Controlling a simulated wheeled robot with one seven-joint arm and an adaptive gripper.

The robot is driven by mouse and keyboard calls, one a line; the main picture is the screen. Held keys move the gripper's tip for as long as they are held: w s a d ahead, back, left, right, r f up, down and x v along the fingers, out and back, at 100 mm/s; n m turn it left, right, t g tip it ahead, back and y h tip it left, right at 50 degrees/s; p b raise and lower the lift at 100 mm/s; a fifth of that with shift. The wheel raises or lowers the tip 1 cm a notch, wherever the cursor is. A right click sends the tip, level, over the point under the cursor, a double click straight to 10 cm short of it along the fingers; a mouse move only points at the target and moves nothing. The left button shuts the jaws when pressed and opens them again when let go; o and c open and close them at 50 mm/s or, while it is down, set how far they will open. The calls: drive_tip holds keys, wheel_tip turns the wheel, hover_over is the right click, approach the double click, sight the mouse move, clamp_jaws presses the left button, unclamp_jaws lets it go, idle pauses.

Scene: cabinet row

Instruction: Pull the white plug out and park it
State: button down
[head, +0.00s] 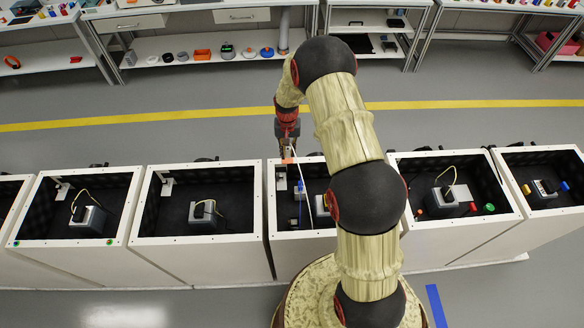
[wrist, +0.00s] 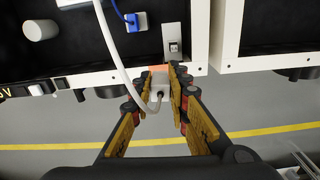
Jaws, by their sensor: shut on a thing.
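The white plug (wrist: 159,93) is between the fingers of my gripper (wrist: 158,85), which is shut on it in the wrist view. Its white cable (wrist: 112,55) loops from the plug back up into the open cabinet. The plug is beside an orange patch (wrist: 157,68) at the cabinet's rim; I cannot tell whether they touch. In the head view my gripper (head: 287,152) is at the far rim of the middle cabinet (head: 265,205), and the white cable (head: 301,180) runs down inside. The plug itself is too small to make out there.
Neighbouring open cabinets (head: 205,190) hold boxes with yellowish cables. My arm hides part of the middle cabinet. The floor beyond the row is clear up to the shelves.

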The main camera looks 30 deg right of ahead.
sight(287, 156)
drive_tip(key=shift+w+d+r, duration=0.15)
drive_tip(key=shift+w+r, duration=0.35)
drive_tip(key=shift+w, duration=0.2)
drive_tip(key=shift+r, duration=0.15)
drive_tip(key=shift+s+n, duration=0.15)
drive_tip(key=shift+n, duration=0.25)
drive_tip(key=shift+f+b, duration=1.9)
drive_tip(key=shift+f, duration=0.95)
drive_tip(key=c, duration=1.6)
unclamp_jaws()
